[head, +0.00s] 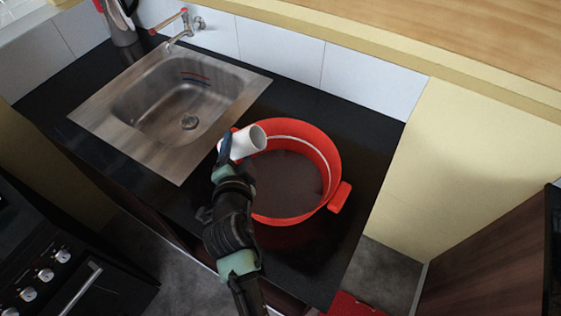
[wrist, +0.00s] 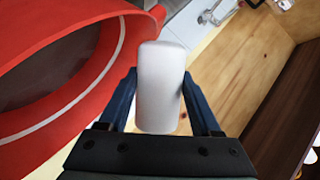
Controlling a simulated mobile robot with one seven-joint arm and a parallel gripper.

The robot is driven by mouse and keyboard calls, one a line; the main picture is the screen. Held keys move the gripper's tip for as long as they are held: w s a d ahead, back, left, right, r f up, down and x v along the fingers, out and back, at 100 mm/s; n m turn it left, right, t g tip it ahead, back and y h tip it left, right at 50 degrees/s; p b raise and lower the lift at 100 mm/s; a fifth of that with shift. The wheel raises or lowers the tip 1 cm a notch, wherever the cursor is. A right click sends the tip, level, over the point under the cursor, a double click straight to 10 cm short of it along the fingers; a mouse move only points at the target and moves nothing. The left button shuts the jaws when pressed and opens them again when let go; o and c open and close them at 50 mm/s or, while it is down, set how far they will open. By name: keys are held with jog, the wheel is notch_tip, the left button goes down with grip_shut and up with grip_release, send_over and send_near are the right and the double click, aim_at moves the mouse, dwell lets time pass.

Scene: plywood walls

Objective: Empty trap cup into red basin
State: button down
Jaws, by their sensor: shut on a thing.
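A white trap cup (head: 244,142) is held by my gripper (head: 223,150) at the left rim of the red basin. The cup lies tilted on its side, its open mouth toward the basin's inside. In the wrist view the white cup (wrist: 160,88) sits between the two blue fingers of my gripper (wrist: 160,100), which are shut on it. The red basin (head: 333,160) stands on the black counter and holds dark liquid. It also shows at the left of the wrist view (wrist: 75,105). I cannot see whether anything is left in the cup.
A steel sink (head: 140,122) with a tap (head: 182,30) lies to the left of the basin. Black counter (head: 360,115) is bare to the right of the basin. A stove (head: 50,270) is at the lower left.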

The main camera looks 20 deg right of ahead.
aim_at(219, 144)
jog(key=shift+r+n+h, duration=0.3)
jog(key=shift+r+n, duration=0.15)
jog(key=shift+n, duration=0.15)
jog(key=shift+w+f+n+g+b, duration=0.1)
jog(key=shift+f+n+g+b, duration=0.3)
jog(key=shift+f+b, duration=0.45)
jog(key=a+r+n+h, duration=0.1)
jog(key=w+a+r+n+g+h, duration=0.1)
jog(key=n, duration=0.1)
jog(key=shift+w+a+r+n+h, duration=0.2)
jog(key=shift+a+r+n+h, duration=0.05)
jog(key=shift+r+n+h, duration=0.05)
jog(key=shift+w+a+f+n+g+h+b, duration=0.25)
jog(key=shift+a+n+g+h+b, duration=0.2)
jog(key=shift+n+b, duration=0.35)
